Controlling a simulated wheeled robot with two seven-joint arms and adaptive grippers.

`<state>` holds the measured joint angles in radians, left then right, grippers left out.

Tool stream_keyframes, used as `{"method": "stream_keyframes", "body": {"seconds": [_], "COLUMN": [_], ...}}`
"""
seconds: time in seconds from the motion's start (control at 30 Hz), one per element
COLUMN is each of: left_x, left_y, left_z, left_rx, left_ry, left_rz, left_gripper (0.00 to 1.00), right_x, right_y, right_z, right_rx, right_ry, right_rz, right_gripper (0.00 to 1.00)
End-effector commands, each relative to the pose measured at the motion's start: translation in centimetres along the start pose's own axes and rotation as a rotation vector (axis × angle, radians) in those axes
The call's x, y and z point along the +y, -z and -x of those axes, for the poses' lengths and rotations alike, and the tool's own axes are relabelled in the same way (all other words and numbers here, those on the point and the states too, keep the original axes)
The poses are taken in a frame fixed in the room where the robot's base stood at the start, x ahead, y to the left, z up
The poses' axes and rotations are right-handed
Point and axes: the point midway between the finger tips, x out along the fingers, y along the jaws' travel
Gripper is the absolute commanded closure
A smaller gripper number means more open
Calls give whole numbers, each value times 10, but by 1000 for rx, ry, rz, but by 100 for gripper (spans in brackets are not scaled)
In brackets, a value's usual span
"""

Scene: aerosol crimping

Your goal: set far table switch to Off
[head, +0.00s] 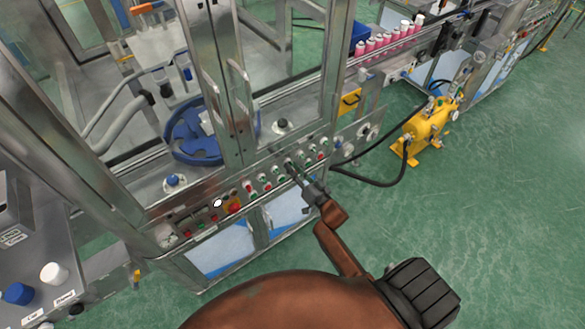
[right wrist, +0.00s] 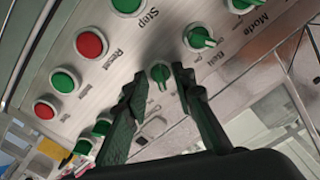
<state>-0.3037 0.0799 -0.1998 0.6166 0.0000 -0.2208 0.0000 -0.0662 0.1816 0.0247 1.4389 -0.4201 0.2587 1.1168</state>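A small green rotary switch (right wrist: 160,73) sits on the grey control panel, straight ahead of my right gripper (right wrist: 159,82) in the right wrist view. The two dark fingers are apart, one on each side of this switch; I cannot tell whether they touch it. Its label is too small to read, so I cannot confirm it is the far table switch. In the head view my right gripper (head: 292,168) is at the panel's right part and covers some controls. My left gripper is not in view.
A larger green rotary switch (right wrist: 201,38) is close by, with another near the Mode label (right wrist: 253,22). Red (right wrist: 91,44) and green (right wrist: 65,80) buttons fill the panel's left. A yellow pump (head: 425,128) with black hoses stands on the green floor at right.

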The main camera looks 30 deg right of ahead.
Motion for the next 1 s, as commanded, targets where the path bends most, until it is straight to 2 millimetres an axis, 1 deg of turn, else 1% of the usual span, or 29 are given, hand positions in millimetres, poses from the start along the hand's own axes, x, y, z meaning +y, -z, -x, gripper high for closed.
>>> {"method": "stream_keyframes", "body": {"seconds": [0.1,0.33,0.6,0.7,1.0], "left_x": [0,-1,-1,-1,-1], "left_y": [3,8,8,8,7], "left_z": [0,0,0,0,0], "left_rx": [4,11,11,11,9], "left_ry": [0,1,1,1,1], "left_rz": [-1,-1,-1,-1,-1], "left_gripper": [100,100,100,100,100], "right_x": [0,0,0,0,0], "right_y": [0,0,0,0,0], "right_z": [-5,-5,-5,-5,-5], "right_rx": [0,-1,-1,-1,-1], "right_ry": [0,0,0,0,0], "right_rz": [0,0,0,0,1], "right_gripper": [76,76,95,100,100]}}
